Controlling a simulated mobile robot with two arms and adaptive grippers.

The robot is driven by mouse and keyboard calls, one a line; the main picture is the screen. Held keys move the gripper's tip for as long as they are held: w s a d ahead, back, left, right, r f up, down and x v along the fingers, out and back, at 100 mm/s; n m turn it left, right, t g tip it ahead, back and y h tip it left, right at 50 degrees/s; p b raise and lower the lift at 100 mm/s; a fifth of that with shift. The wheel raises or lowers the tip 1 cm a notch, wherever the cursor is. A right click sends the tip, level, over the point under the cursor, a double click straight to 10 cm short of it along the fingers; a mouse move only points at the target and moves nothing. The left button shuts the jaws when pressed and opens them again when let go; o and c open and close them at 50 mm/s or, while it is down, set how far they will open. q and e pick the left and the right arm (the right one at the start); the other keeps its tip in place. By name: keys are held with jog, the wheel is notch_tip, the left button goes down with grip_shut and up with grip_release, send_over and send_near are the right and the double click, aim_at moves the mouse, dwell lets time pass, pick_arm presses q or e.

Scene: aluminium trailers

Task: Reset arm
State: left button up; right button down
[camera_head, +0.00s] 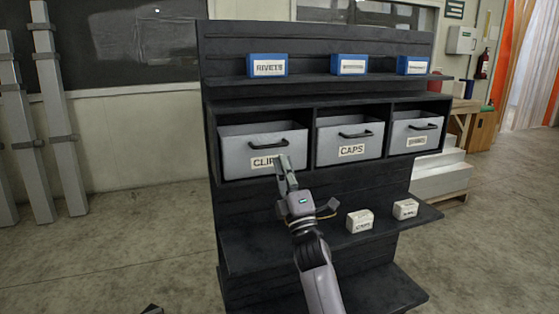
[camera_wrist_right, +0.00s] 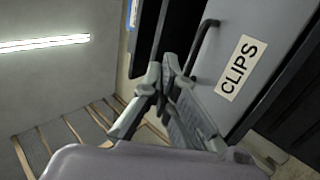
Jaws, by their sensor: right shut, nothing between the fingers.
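My right gripper (camera_head: 285,166) is shut and empty in front of the CLIPS bin (camera_head: 240,150), just below its black handle. In the right wrist view the closed fingers (camera_wrist_right: 163,78) are beside the bin's front (camera_wrist_right: 227,62), near the handle and the CLIPS label. I cannot tell whether the fingertips touch the bin. My right arm reaches up from the bottom of the head view, over the lower shelf. My left gripper cannot be made out; only a small dark piece shows at the bottom edge.
The dark rack (camera_head: 215,60) also holds a CAPS bin (camera_head: 335,135) and a third grey bin (camera_head: 400,130). Blue boxes, one a RIVETS box (camera_head: 268,60), stand on top. Two white boxes (camera_head: 360,221) (camera_head: 405,209) sit on the lower shelf (camera_head: 250,250), right of my arm.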

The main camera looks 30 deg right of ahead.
pick_arm(q)
jog(key=x, duration=0.3)
jog(key=shift+w+d, duration=0.15)
jog(key=shift+d, duration=0.15)
pick_arm(e)
jog(key=s+a+f, duration=0.1)
jog(key=s+f, duration=0.1)
jog(key=s, duration=0.5)
jog(key=shift+a, duration=0.15)
